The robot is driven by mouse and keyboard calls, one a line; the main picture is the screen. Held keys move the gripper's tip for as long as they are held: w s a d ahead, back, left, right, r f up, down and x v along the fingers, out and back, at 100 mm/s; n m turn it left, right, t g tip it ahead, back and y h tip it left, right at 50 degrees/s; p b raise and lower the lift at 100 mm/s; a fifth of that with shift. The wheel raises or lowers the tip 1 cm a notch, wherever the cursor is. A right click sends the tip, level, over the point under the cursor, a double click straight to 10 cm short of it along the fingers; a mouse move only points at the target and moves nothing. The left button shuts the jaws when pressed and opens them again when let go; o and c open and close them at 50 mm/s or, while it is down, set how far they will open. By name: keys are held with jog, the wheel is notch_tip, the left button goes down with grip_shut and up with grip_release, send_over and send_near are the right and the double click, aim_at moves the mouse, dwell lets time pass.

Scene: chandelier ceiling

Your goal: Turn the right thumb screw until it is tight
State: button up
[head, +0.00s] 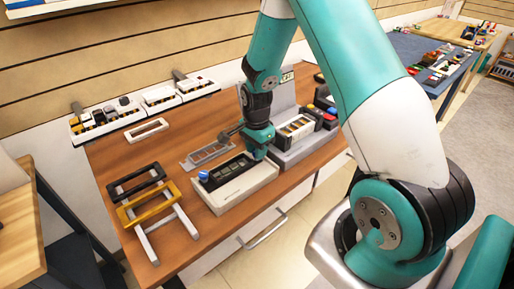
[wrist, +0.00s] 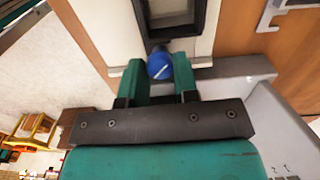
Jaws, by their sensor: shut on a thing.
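A pale box-shaped fixture (head: 245,188) with a dark slot in its top stands near the front edge of the wooden bench. A blue thumb screw (head: 203,175) shows at its left end. My gripper (head: 258,153) points down at the right end of the fixture and hides the right thumb screw in the head view. In the wrist view, the blue right thumb screw (wrist: 159,66) sits between the two green fingers of my gripper (wrist: 158,80), which are shut on it. A pale line marks its top. The dark slot (wrist: 176,18) lies just beyond it.
A grey machine (head: 294,143) stands close on the right of my gripper. A flat grey tray (head: 207,154) lies behind the fixture. Yellow and black frames on grey rails (head: 150,203) are at left. White units (head: 105,119) line the back.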

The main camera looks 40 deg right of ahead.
jog(key=shift+m, duration=1.6)
jog(key=shift+w, duration=0.1)
jog(key=o, duration=0.9)
jog(key=shift+o, duration=0.2)
notch_tip(320, 180, up, 18)
jog(key=shift+f+b, duration=0.25)
jog(key=shift+b, duration=0.1)
